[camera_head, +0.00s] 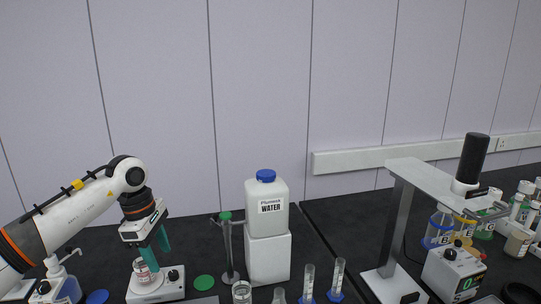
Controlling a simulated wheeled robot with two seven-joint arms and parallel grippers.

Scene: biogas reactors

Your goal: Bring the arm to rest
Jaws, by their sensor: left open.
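My left arm comes in from the left, and its gripper (156,256) points down with two teal fingers spread apart. The gripper is open. My right gripper is not in view.
A white water container with a blue cap (267,210) stands on a white block (268,257). A stand with a green top (228,245), a green disc (203,282), a beaker (242,293) and cylinders (337,277) are near. An overhead stirrer (470,165) and several bottles stand right.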

